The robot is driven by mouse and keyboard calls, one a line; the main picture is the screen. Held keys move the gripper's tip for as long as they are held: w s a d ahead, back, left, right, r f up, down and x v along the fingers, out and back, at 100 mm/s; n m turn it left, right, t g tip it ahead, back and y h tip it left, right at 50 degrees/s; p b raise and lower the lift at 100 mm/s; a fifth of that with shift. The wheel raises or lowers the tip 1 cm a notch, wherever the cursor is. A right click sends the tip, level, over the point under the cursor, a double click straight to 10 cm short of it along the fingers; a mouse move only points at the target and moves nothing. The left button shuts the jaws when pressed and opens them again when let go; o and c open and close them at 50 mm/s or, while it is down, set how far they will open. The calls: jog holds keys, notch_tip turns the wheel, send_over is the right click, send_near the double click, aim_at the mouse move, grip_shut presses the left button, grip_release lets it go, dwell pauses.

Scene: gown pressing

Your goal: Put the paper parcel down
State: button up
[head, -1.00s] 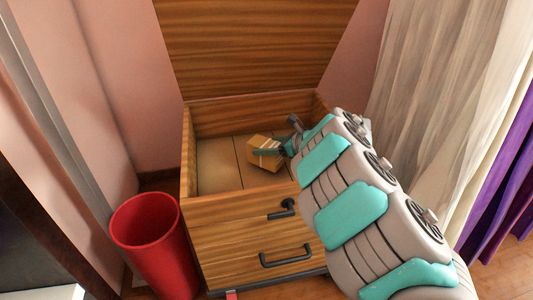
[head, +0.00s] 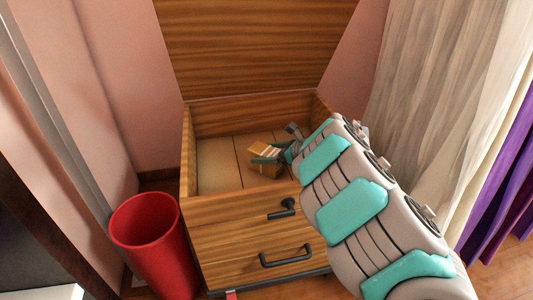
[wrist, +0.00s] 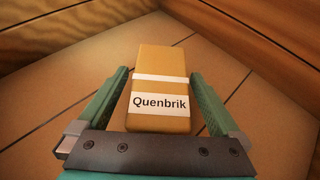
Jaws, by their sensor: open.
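The paper parcel (head: 264,153) is a small tan box with a white band, inside the open wooden chest. In the wrist view the parcel (wrist: 160,78) shows a white label reading "Quenbrik" and appears to rest on the chest's floor boards. My gripper (head: 270,156) is down inside the chest at the parcel. In the wrist view its two green fingers (wrist: 158,90) are open, one on each side of the parcel, with a visible gap on both sides. The parcel's underside is hidden.
The wooden chest (head: 232,208) has its lid (head: 250,45) raised at the back and dark handles in front. A red bin (head: 152,235) stands close at its left. Pale and purple curtains (head: 430,90) hang at the right. The chest floor left of the parcel is clear.

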jog(key=shift+r, duration=0.1)
jog(key=shift+d+r+p, duration=0.1)
jog(key=shift+r+p, duration=0.05)
jog(key=shift+p, duration=0.15)
jog(key=b+v, duration=0.1)
jog(key=v, duration=1)
jog(key=shift+s+d, duration=0.25)
jog(key=shift+r, duration=0.1)
dwell(0.6)
